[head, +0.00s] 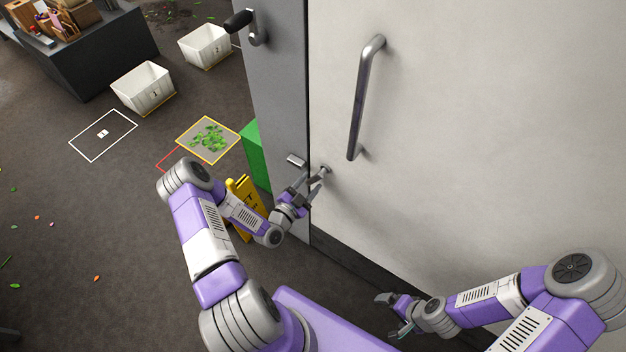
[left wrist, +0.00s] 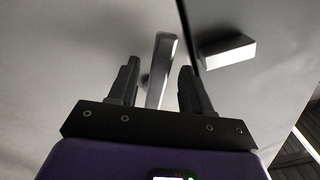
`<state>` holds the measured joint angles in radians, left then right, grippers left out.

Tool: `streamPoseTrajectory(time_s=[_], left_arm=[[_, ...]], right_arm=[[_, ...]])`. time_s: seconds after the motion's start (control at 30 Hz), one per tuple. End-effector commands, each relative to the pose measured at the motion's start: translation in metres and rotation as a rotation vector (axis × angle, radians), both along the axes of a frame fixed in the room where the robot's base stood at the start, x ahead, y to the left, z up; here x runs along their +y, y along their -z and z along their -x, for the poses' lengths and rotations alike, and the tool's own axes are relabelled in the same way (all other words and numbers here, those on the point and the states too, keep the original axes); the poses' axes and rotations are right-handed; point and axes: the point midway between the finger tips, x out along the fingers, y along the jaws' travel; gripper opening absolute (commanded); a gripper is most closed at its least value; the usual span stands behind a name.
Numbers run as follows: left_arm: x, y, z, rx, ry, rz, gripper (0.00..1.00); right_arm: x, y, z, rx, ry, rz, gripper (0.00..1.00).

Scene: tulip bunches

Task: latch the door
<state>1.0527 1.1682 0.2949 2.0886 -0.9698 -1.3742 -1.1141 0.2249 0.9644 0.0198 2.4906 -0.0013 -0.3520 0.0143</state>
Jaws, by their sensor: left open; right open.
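The large pale door (head: 480,120) stands against the grey frame post (head: 282,90), with a long vertical bar handle (head: 365,95). A small metal latch lever (head: 323,171) is on the door near its edge. A metal catch block (head: 296,160) is on the post beside it. My left gripper (head: 307,190) is open at the lever. In the left wrist view the lever (left wrist: 163,65) stands between my open fingers (left wrist: 157,90), roughly along the door gap, apart from the block (left wrist: 228,52). Contact cannot be told. My right gripper (head: 393,314) is open and empty, low before the door.
A black-gripped handle (head: 240,20) sticks out high on the post. A yellow wet-floor sign (head: 243,190) and a green box (head: 255,152) stand behind my left arm. White bins (head: 144,88) and a dark counter (head: 90,50) are further left.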

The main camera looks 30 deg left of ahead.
Motion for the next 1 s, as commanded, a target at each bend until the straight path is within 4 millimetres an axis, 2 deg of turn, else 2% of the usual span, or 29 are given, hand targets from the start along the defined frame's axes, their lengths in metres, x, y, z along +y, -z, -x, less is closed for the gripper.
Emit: streamPoseTrajectory(time_s=[0.1, 0.2, 0.5, 0.57, 0.83, 1.0], left_arm=[[-0.001, 0.001, -0.015, 0.0, 0.0, -0.001, 0.49], [-0.002, 0.001, -0.023, 0.001, 0.0, 0.0, 0.49], [-0.002, 0.0, -0.025, 0.003, -0.001, 0.002, 0.49], [-0.002, 0.0, -0.025, 0.003, -0.001, 0.002, 0.41], [-0.002, 0.001, -0.025, 0.004, 0.0, 0.002, 0.0], [-0.002, 0.001, -0.025, 0.004, 0.0, 0.002, 0.0]], right_arm=[[0.0, 0.003, 0.0, 0.0, 0.0, 0.0, 1.0], [0.0, 0.004, 0.0, 0.0, 0.0, 0.0, 1.0], [0.0, 0.004, 0.0, 0.0, 0.0, 0.0, 1.0], [0.0, 0.004, 0.0, 0.0, 0.0, 0.0, 1.0], [0.0, 0.004, 0.0, 0.0, 0.0, 0.0, 1.0], [0.0, 0.004, 0.0, 0.0, 0.0, 0.0, 1.0]])
